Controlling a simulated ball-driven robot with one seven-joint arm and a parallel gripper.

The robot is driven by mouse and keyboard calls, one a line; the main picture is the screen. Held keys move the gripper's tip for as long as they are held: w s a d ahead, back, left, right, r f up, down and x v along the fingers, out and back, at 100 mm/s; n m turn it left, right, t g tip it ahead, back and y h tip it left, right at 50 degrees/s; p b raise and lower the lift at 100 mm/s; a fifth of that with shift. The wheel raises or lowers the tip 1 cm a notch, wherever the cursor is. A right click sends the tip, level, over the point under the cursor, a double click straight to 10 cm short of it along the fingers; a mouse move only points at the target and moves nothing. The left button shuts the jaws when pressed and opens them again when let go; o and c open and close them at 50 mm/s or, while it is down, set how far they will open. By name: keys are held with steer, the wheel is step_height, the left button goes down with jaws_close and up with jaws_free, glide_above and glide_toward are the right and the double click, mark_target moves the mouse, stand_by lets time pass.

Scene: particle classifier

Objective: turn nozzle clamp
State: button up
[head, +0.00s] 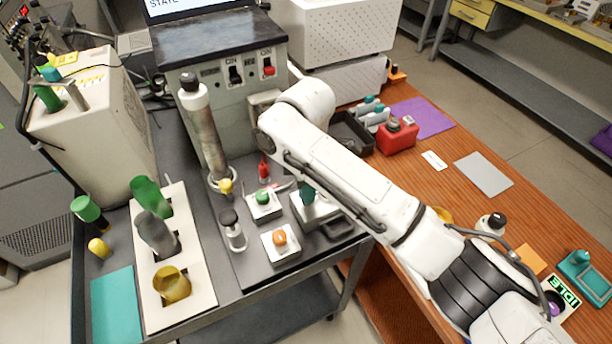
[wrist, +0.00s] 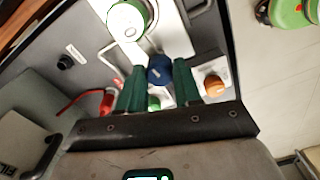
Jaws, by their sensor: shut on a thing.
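My gripper (wrist: 159,66) shows in the wrist view with two dark green fingers. They are closed on the two sides of a round dark blue knob (wrist: 160,70). The knob appears to be the nozzle clamp, though its label and shape below are not visible. In the head view my arm reaches down over the grey cart and hides most of the gripper and the knob. A dark green finger part (head: 307,194) shows just above a small pale block (head: 316,212).
A box with a green button (head: 262,197) and one with an orange button (head: 279,237) stand close by. A tall metal cylinder (head: 207,135) stands behind left. A white rack (head: 193,297) with cups is at left. A red container (head: 398,137) is on the wooden table.

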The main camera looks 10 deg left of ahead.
steer(key=shift+m+p, duration=0.7)
steer(key=shift+m, duration=0.3)
steer(key=o, duration=1)
steer(key=shift+o, duration=0.2)
step_height(320, 180, up, 11)
steer(key=shift+f, duration=0.15)
